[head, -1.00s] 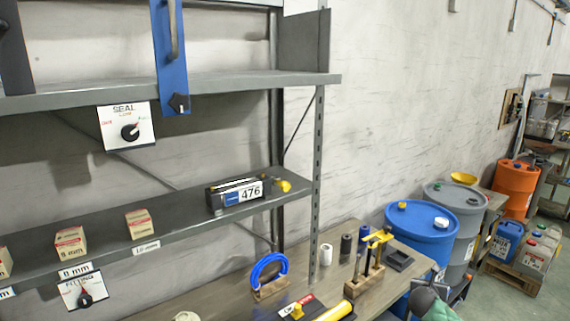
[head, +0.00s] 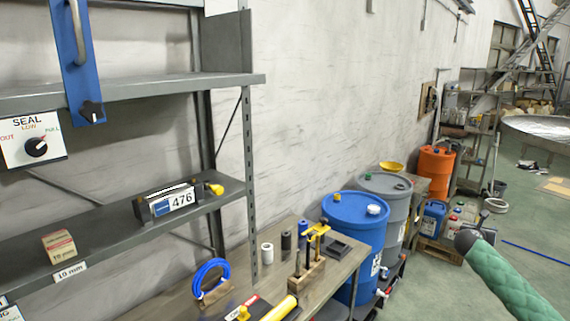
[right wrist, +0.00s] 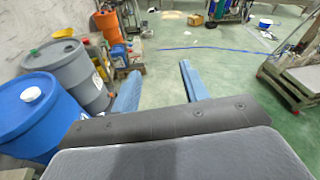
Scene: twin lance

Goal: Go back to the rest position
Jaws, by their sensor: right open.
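My right arm, in a green quilted sleeve, comes in at the lower right of the head view, with the right gripper (head: 481,228) small at its far end. In the right wrist view its two blue fingers (right wrist: 158,88) stand wide apart, with nothing between them but green floor. The gripper is right of the blue drum (head: 354,232) and apart from it. My left gripper is in neither view.
A grey shelf unit (head: 150,92) with a device marked 476 (head: 180,201) stands left. A wooden bench (head: 221,284) holds tools. Grey (head: 385,190) and orange (head: 435,168) drums line the wall. A cart (right wrist: 290,85) stands at right in the wrist view. The floor between is mostly clear.

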